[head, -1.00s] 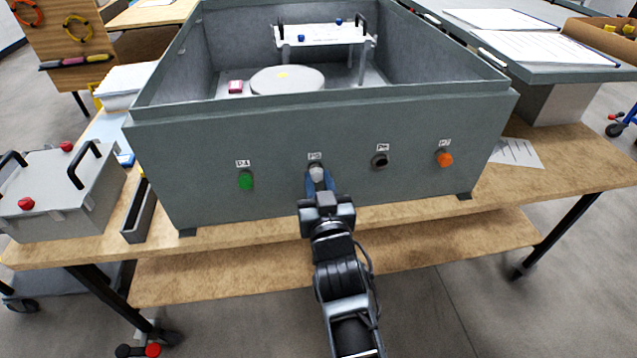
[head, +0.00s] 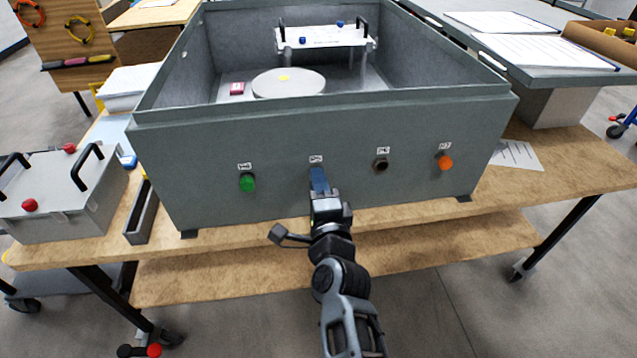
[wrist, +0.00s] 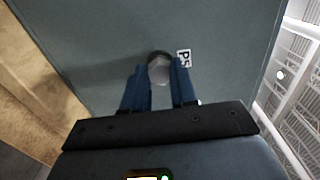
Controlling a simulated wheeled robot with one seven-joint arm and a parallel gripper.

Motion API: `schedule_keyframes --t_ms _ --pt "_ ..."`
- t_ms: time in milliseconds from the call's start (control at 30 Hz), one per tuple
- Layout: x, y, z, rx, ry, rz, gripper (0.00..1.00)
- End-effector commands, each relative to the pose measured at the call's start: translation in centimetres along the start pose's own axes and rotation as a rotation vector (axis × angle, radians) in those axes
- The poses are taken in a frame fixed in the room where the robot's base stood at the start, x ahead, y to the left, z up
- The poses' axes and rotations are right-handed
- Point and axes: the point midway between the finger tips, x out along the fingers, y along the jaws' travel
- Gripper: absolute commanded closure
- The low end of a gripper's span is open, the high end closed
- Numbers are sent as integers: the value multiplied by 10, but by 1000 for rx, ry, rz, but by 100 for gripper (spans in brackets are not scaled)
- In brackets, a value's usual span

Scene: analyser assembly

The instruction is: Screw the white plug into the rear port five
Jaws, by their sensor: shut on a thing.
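The white plug (wrist: 158,71) shows in the wrist view as a pale round piece between the two blue fingers of my gripper (wrist: 158,66). My gripper is shut on it. Port five is the hole beside the P5 label (wrist: 184,58); its dark rim shows just behind the plug. The plug is at the port, lined up with it, but how deep it sits cannot be told. In the head view my gripper (head: 318,180) points at the grey case's front wall (head: 215,150), just below the port's label (head: 316,159). There the fingers hide the plug and port.
A green plug (head: 247,183) sits to the left on the same wall. A dark open port (head: 381,164) and an orange plug (head: 445,162) are to the right. A grey box with black handles (head: 60,195) and a narrow black tray (head: 142,212) stand left on the wooden bench (head: 80,250).

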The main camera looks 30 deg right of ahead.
Motion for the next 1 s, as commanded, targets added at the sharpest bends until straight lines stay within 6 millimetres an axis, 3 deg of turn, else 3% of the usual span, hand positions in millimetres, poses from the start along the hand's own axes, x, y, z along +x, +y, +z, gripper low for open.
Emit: schedule_keyframes --t_ms 200,300,567,600,800,1000 --pt "0 -1 -1 392 3 -1 100" --pt "0 -1 -1 497 3 -1 100" --pt "0 -1 -1 532 2 -1 100" --pt "0 -1 -1 531 2 -1 71" --pt "0 -1 0 529 1 -1 54" --pt "0 -2 0 521 1 0 54"
